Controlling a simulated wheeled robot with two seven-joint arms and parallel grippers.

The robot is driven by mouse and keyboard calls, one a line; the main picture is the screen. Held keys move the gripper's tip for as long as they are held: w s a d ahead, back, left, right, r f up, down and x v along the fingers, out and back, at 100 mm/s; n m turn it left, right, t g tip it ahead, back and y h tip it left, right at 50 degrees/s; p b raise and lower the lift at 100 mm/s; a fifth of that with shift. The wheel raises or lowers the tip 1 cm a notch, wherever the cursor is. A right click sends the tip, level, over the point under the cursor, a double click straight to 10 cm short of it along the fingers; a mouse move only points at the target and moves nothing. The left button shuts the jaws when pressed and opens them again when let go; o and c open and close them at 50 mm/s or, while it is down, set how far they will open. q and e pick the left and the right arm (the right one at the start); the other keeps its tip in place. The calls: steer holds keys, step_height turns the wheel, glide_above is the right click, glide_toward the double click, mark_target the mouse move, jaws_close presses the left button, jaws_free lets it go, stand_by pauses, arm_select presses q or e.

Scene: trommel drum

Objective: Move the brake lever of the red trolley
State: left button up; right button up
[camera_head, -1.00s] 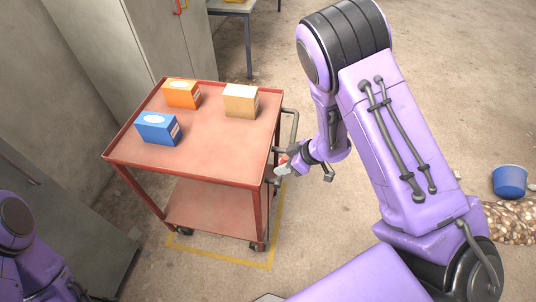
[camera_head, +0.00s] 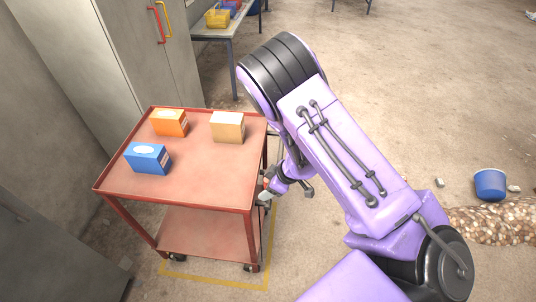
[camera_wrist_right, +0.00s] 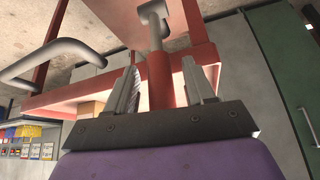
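The red trolley (camera_head: 200,180) stands left of centre in the head view. Its brake lever shows in the right wrist view as a red grip (camera_wrist_right: 160,80) on a grey rod (camera_wrist_right: 155,22). My right gripper (camera_head: 265,197) is at the trolley's right side, by the lever. In the right wrist view its two fingers (camera_wrist_right: 160,88) stand on either side of the red grip, with gaps showing, so it is open around the grip. In the head view the lever is small and mostly hidden by my right gripper and arm. My left gripper is not in view.
An orange box (camera_head: 170,123), a blue box (camera_head: 148,158) and a tan box (camera_head: 228,127) stand on the trolley's top. A grey push handle (camera_wrist_right: 45,58) is close to the gripper. Cabinets stand on the left. A blue bucket (camera_head: 490,184) stands right, on open floor.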

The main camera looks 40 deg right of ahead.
steer(key=v, duration=1)
steer(key=shift+r, duration=0.25)
steer(key=shift+d, duration=0.15)
